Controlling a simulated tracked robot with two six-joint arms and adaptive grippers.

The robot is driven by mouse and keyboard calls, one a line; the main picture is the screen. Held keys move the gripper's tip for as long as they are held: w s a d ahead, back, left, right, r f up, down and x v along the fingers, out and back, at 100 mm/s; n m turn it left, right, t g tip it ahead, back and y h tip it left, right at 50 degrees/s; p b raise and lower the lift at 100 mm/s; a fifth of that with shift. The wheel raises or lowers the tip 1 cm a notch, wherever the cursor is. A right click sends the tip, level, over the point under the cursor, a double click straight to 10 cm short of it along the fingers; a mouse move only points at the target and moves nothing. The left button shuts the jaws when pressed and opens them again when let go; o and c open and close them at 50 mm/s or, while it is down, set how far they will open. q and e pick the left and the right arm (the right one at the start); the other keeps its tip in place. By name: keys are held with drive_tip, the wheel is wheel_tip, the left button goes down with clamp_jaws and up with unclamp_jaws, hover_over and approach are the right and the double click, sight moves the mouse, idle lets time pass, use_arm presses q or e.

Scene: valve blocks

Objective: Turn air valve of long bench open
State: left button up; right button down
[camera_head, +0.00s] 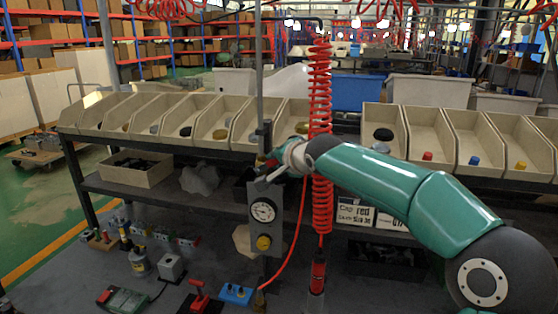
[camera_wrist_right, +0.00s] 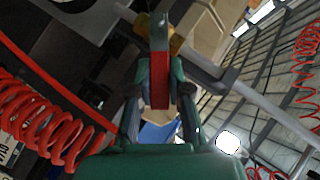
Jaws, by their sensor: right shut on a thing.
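The air valve sits on a vertical grey pipe (camera_head: 260,80) at the long bench (camera_head: 215,152), above a grey panel with a round gauge (camera_head: 263,211). Its red lever (camera_wrist_right: 160,88) shows in the right wrist view between my fingers, with a grey end at the top. My right gripper (camera_head: 277,170) reaches in from the right and is shut on this lever; it also shows in the right wrist view (camera_wrist_right: 160,105). In the head view the gripper hides most of the valve. My left gripper is not in view.
A red coiled hose (camera_head: 320,90) hangs close beside my right wrist, and a thin red hose (camera_head: 293,245) runs below. Open bins (camera_head: 436,135) line the bench. Several small valves and a red-handled clamp (camera_head: 199,296) sit on the near tabletop (camera_head: 70,275).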

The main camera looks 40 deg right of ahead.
drive_tip(key=shift+a+f, duration=0.1)
drive_tip(key=shift+f, duration=0.05)
drive_tip(key=c, duration=1.1)
unclamp_jaws()
drive_tip(key=v, duration=1.2)
